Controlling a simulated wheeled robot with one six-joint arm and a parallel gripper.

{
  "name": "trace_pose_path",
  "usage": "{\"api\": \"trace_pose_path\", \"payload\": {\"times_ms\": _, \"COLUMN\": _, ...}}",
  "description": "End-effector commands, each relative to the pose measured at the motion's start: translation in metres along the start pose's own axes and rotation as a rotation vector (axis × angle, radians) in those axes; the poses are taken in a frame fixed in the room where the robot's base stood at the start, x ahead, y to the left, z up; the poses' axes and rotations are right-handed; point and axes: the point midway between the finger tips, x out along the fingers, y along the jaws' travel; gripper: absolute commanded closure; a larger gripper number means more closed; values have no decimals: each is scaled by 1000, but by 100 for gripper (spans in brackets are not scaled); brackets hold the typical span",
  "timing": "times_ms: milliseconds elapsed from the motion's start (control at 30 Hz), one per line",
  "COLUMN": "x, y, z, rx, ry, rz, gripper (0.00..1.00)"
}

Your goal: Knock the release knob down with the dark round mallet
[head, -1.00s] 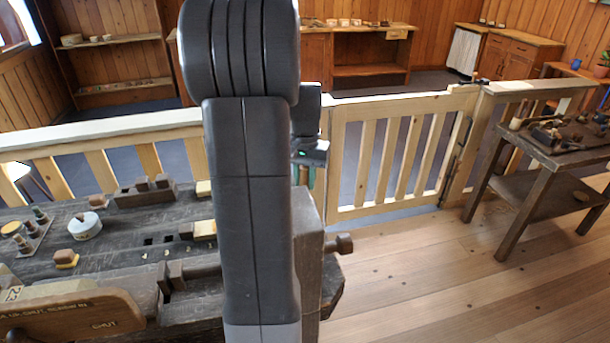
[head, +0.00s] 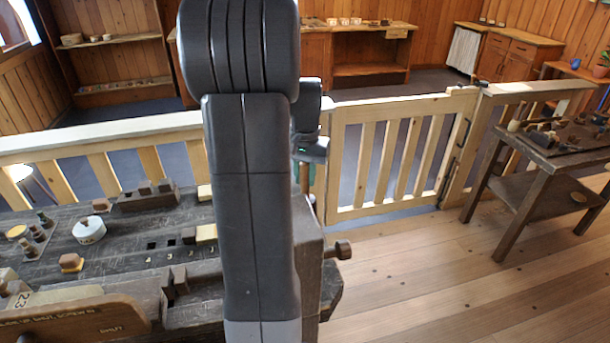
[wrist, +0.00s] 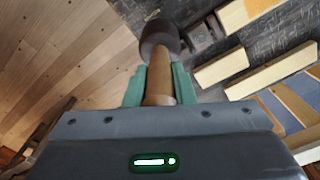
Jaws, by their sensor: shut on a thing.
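The dark round mallet (wrist: 160,36) shows in the wrist view, its dark head beyond the fingertips and its tan wooden handle running back between them. My gripper (wrist: 159,78) is shut on that handle with its green fingers. In the head view my gripper (head: 305,172) is partly hidden behind my arm, over the right end of the dark workbench (head: 135,260) near the pale fence. The mallet head is hidden there. I cannot surely pick out the release knob; a brown knob (head: 340,250) sticks out from the bench's right end.
A pale wooden gate (head: 400,150) and fence stand behind the bench. The bench holds a white round pot (head: 89,230), several blocks and a lettered wooden board (head: 75,322). A side table (head: 545,155) with tools stands right. The floor between is clear.

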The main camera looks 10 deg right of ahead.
Motion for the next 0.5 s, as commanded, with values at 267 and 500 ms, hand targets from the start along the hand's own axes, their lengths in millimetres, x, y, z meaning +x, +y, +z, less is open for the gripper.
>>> {"api": "trace_pose_path", "payload": {"times_ms": 267, "x": 13, "y": 0, "z": 0, "rx": 0, "ry": 0, "rz": 0, "gripper": 100}}
{"api": "trace_pose_path", "payload": {"times_ms": 500, "x": 41, "y": 0, "z": 0, "rx": 0, "ry": 0, "rz": 0, "gripper": 100}}
